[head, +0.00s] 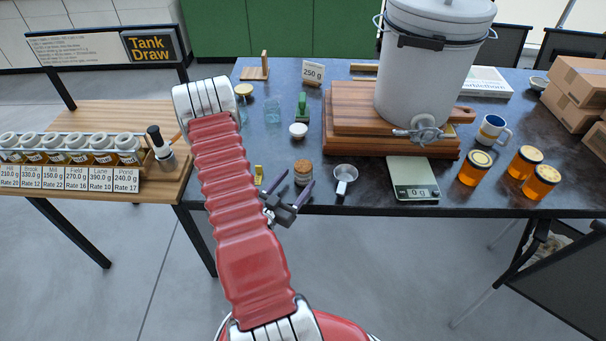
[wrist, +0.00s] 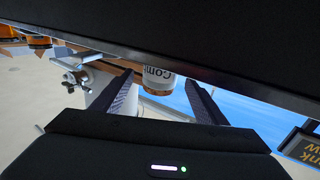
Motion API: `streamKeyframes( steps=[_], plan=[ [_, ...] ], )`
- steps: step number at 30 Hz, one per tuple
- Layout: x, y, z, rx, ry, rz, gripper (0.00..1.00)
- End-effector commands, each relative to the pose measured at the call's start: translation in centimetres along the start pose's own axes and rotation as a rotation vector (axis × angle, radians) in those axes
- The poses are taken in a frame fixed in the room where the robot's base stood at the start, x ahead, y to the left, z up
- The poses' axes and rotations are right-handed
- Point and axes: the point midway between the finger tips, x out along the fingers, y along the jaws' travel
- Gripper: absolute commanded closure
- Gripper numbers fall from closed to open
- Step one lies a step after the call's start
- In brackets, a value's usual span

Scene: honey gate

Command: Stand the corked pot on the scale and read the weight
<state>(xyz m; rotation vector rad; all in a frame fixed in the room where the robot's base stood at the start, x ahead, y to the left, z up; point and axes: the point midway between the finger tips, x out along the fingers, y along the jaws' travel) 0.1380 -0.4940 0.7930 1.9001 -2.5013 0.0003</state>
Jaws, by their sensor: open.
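The corked pot (head: 303,173), a small pot with a brown cork top, stands near the front edge of the dark table. My gripper (head: 297,180) is open in front of it, with one finger towards each side. In the wrist view, which looks upside down, a white-labelled pot (wrist: 158,74) reading "Com…" shows between the fingers of my gripper (wrist: 159,78), its cork lowest. I cannot tell whether either finger touches it. The scale (head: 413,172) lies to the right near the front edge, its plate empty and its display reading 0 g.
A small metal strainer or cup (head: 345,174) with a handle stands between pot and scale. Behind is a large white tank (head: 425,75) with a tap (head: 424,130) on a wooden stand (head: 350,120). Orange jars (head: 474,168) and a mug (head: 492,130) stand right of the scale.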

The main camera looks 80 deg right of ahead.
Motion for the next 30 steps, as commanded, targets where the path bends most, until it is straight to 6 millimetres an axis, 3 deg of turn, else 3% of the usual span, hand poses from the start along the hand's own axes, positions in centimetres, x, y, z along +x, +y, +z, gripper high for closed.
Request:
streamKeyframes(
  steps=[10,22,30],
  plan=[
    [0.3,0.0,0.0,0.001,0.0,0.001,0.33],
    [4.6,0.1,0.0,0.002,0.001,0.003,0.33],
    [5.2,-0.1,0.1,0.0,-0.001,0.0,0.33]
  ],
)
